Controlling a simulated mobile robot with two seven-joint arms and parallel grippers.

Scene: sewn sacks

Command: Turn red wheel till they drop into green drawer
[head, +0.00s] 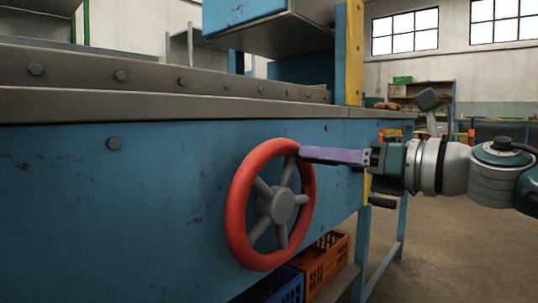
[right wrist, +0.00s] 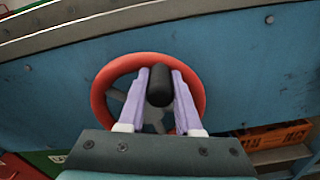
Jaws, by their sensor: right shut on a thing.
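The red wheel (head: 236,215) with grey spokes and hub stands upright on the blue front panel of the machine. It also shows in the right wrist view (right wrist: 101,90). My right gripper (head: 302,153) reaches in from the right, its purple fingers at the wheel's upper right rim. In the right wrist view the fingers (right wrist: 160,80) are shut on the wheel's black handle (right wrist: 159,88), one on each side. The head view hides the handle behind the fingers. A green surface with a white label (right wrist: 50,161) shows at the lower left; I cannot tell if it is the drawer. My left gripper is out of view.
A blue crate (head: 284,287) and an orange crate (head: 328,262) sit low under the machine; the orange one (right wrist: 275,138) also shows in the right wrist view. A grey ledge with bolts (head: 150,103) runs above the wheel. Open floor (head: 435,255) lies at the right.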

